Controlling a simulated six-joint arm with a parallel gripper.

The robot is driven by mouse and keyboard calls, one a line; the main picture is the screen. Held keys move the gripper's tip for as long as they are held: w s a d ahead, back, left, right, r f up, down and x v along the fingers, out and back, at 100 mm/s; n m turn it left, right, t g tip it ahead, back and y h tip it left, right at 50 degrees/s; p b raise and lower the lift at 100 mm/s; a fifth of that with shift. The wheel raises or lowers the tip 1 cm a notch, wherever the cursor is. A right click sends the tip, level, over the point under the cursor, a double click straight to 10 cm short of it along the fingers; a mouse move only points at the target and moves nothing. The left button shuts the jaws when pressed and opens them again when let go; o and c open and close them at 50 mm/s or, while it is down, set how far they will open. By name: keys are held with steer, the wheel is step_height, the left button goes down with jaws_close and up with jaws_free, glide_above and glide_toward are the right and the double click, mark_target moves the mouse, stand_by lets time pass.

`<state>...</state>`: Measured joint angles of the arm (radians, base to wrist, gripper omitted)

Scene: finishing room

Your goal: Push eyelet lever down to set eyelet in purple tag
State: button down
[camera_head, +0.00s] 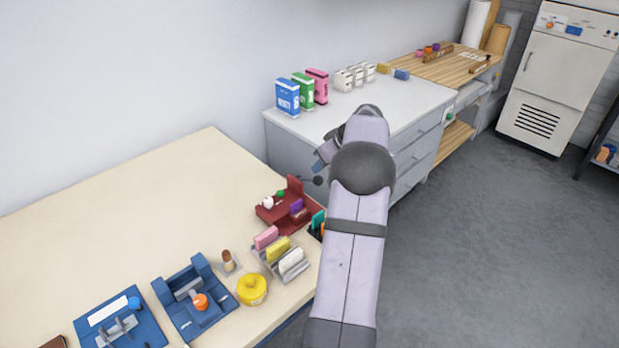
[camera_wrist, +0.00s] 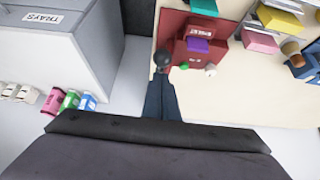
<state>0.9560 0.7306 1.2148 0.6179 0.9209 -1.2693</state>
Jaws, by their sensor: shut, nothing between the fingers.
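The dark red eyelet press (camera_head: 270,214) stands near the right back corner of the cream table; it also shows in the wrist view (camera_wrist: 172,32). The purple tag (camera_head: 297,206) lies in the press, and it shows in the wrist view (camera_wrist: 197,45). The lever ends in a dark ball knob (camera_head: 318,181), sticking out to the right of the press. The knob shows in the wrist view (camera_wrist: 161,57) just beyond my fingertips. My gripper (camera_wrist: 160,78) is shut and empty, close to the knob. I cannot tell whether they touch.
A green piece (camera_wrist: 183,65) and a white piece (camera_wrist: 210,69) sit on the press. A teal card (camera_head: 318,222) stands close by. A card rack (camera_head: 290,272), yellow round container (camera_head: 252,289) and blue tools (camera_head: 195,300) are nearer. Grey drawers (camera_head: 405,158) stand behind.

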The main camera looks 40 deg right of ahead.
mark_target(321, 181)
steer(key=shift+f, duration=0.15)
stand_by(0.6)
steer(key=shift+f+b, duration=0.55)
steer(key=shift+b, duration=0.15)
steer(key=shift+f, duration=0.1)
steer(key=shift+s+f+b, duration=0.2)
steer(key=shift+f+b, duration=0.7)
steer(key=shift+b, duration=0.1)
steer(key=shift+s+f+b, duration=0.15)
steer(key=shift+f+b, duration=0.7)
steer(key=shift+b, duration=0.15)
steer(key=shift+f, duration=0.2)
steer(key=shift+f+b, duration=1.2)
steer(key=shift+b, duration=0.1)
steer(key=shift+s+a+f, duration=0.1)
steer(key=shift+f, duration=0.1)
